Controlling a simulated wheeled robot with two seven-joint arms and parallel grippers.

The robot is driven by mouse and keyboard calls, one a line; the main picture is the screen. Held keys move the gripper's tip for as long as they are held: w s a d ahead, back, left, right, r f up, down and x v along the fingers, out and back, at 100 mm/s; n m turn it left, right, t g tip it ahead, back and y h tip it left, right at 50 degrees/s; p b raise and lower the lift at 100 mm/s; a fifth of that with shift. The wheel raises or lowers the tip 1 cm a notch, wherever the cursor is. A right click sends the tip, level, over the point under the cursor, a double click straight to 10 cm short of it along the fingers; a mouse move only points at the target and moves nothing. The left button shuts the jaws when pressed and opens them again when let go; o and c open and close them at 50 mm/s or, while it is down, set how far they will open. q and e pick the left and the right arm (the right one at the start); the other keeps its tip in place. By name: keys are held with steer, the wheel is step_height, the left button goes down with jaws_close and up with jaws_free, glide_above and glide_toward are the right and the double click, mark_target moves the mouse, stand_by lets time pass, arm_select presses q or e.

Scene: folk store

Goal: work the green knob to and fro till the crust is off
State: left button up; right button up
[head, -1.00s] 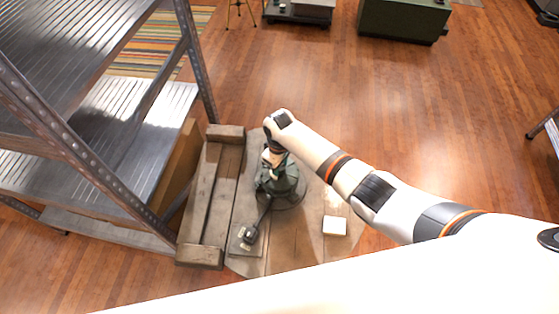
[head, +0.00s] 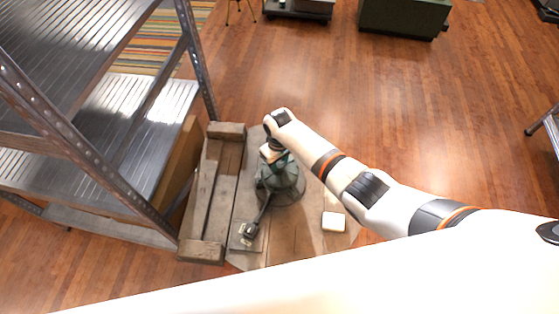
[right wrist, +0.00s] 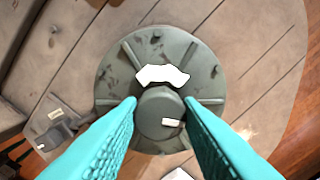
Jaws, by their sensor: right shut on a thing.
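The grey-green knob (right wrist: 160,116) sits in the middle of a round, ribbed grey-green body (right wrist: 122,70) in the right wrist view. The teal fingers of my right gripper (right wrist: 160,102) are shut on the knob, one on each side. A ragged white patch (right wrist: 162,75), perhaps crust, lies beside the knob, and a small white mark is on the knob. In the head view the green body (head: 283,187) stands upright on a round wooden table (head: 300,235), with my right gripper (head: 275,157) over its top. The knob is mostly hidden there. My left gripper is out of view.
A small switch box (head: 244,235) joins the body by a dark cable. A white block (head: 333,222) lies on the table to the right. A wooden bench-like frame (head: 213,190) and metal shelving (head: 120,130) stand close on the left. Open floor lies beyond.

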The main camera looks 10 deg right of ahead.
mark_target(280, 163)
steer(key=o, duration=1)
steer(key=shift+r, duration=0.1)
step_height(280, 163, up, 12)
steer(key=shift+b, duration=0.45)
